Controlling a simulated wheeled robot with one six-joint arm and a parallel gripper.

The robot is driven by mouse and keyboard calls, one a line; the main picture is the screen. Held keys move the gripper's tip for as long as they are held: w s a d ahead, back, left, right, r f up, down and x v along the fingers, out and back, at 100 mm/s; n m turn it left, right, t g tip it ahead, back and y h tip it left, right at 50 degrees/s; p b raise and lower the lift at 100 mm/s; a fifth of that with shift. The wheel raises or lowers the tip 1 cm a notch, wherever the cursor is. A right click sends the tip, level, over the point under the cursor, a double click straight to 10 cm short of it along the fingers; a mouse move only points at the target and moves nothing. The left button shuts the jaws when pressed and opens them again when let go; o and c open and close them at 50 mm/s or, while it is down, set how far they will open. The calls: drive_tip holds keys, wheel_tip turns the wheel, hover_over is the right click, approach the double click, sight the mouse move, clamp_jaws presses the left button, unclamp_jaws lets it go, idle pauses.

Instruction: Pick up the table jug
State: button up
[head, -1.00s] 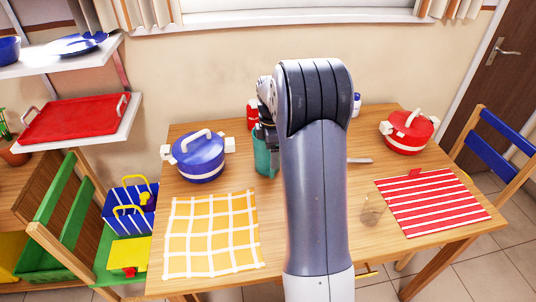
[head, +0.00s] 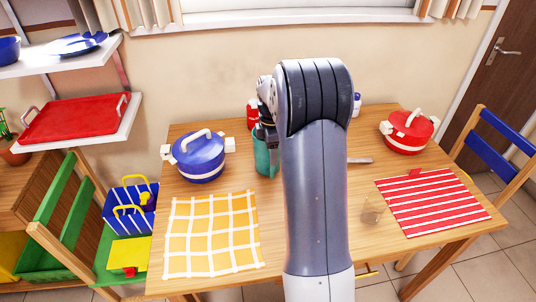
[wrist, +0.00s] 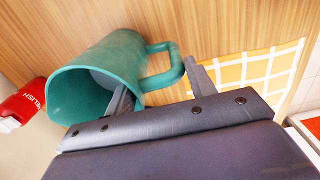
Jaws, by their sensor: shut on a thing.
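The table jug is a teal jug with a loop handle. In the head view the jug (head: 262,160) is on the wooden table, right of the blue pot, partly hidden by my arm. In the wrist view the jug (wrist: 112,62) shows its open mouth and handle. My gripper (wrist: 156,75) is shut on the jug at its handle side. One finger is at the mouth, the other beyond the handle. In the head view my gripper (head: 265,128) is mostly hidden behind my arm. I cannot tell whether the jug's base touches the table.
The blue pot (head: 199,160) stands close left of the jug. A red relish bottle (wrist: 22,105) is near its mouth. A yellow checked cloth (head: 212,235), clear glass (head: 372,211), red striped mat (head: 435,203) and red pot (head: 407,133) are also on the table.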

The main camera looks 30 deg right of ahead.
drive_tip(key=shift+r, duration=0.25)
